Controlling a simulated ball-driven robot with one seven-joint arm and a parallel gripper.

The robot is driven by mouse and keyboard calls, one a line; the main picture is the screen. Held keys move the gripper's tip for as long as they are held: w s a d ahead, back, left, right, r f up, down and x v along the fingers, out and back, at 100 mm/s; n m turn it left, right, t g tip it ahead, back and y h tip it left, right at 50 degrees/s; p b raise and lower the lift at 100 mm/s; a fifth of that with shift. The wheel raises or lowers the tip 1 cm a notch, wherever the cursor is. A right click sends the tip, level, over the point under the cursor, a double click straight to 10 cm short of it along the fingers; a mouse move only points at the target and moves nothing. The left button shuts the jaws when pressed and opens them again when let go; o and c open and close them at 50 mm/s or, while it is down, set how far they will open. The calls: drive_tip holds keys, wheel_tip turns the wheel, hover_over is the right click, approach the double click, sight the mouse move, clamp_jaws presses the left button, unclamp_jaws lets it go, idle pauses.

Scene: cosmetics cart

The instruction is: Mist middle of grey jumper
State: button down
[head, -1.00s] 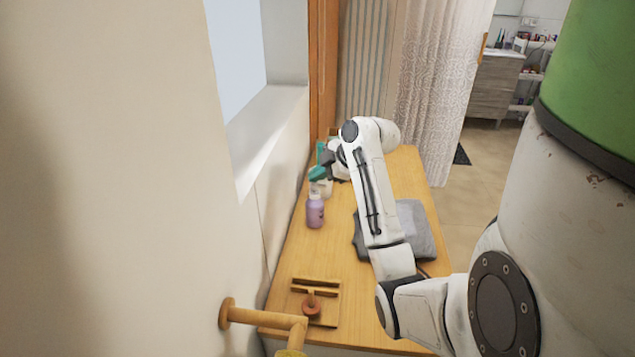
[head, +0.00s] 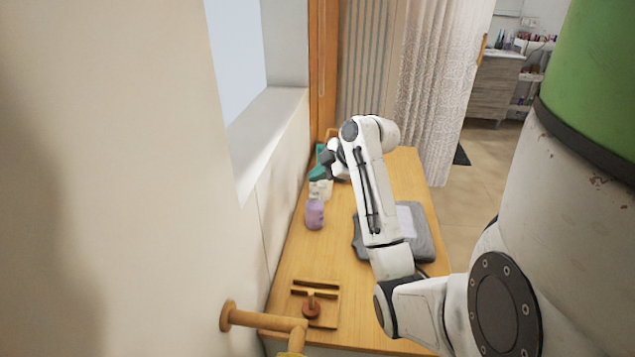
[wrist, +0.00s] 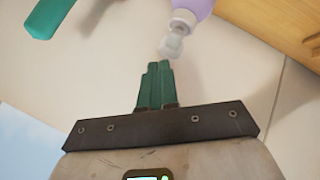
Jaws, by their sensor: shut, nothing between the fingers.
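The grey jumper (head: 424,245) lies folded on the wooden cart top in the head view, partly hidden behind my arm. A paler patch shows on it. A purple bottle (head: 315,215) stands upright on the left side of the top. In the wrist view the purple bottle (wrist: 192,7) is at the top edge, with its pale nozzle (wrist: 172,42) just beyond my fingertips. My gripper (wrist: 155,66) has its teal fingers shut together and empty. In the head view my gripper (head: 318,174) is beyond the bottle, near the wall.
A wooden holder (head: 325,308) with a round brown object sits at the near end. The wall and window ledge (head: 262,135) border the left side. Bare wood lies between the holder and the bottle.

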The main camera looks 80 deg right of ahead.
sight(318, 185)
drive_tip(key=shift+r+p, duration=2.35)
drive_tip(key=shift+r, duration=0.7)
drive_tip(key=shift+s+f, duration=0.1)
